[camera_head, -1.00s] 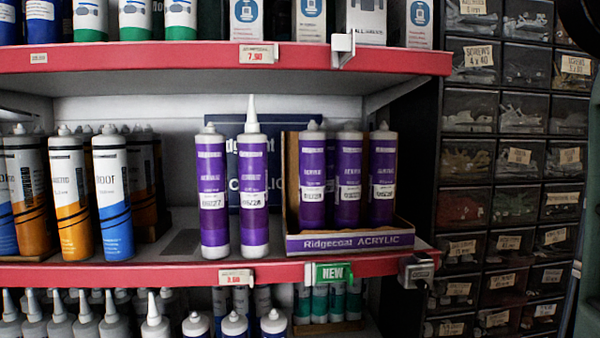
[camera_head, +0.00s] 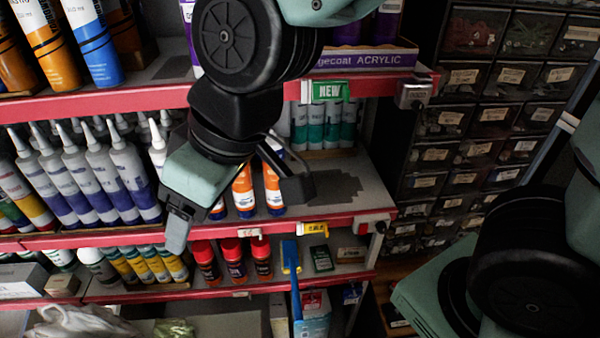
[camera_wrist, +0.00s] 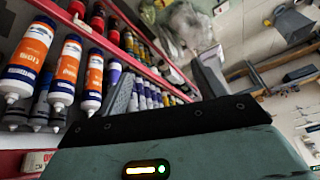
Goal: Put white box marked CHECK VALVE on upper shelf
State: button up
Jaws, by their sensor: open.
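My gripper (camera_head: 240,218) is open and empty in the head view, hanging in front of the shelf with orange-and-white tubes. Its fingers point down and stand wide apart. In the wrist view, its two grey fingers (camera_wrist: 164,84) show apart with nothing between them. I cannot make out a white box marked CHECK VALVE in either current view. A pale box (camera_head: 22,281) lies at the lower left, but no marking can be read on it. The uppermost shelf seen earlier is outside the current head view.
Red-edged shelves hold purple tubes, grey-white tubes (camera_head: 90,175) and red-capped tubes (camera_head: 235,258). Bare room (camera_head: 335,185) shows on the middle shelf's right. A blue-handled brush (camera_head: 293,285) hangs lower down. Drawer cabinets (camera_head: 490,115) stand at right. The wrist view shows orange-and-white tubes (camera_wrist: 65,72) close by.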

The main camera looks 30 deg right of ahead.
jog(key=s+d+f+m+g+h, duration=0.1)
jog(key=s+d+f+g+h, duration=0.1)
jog(key=s+d+f, duration=0.4)
jog(key=s+d+h, duration=0.1)
jog(key=d, duration=0.2)
jog(key=shift+d+g+h, duration=0.2)
jog(key=shift+g+h, duration=0.2)
jog(key=shift+s+f, duration=0.1)
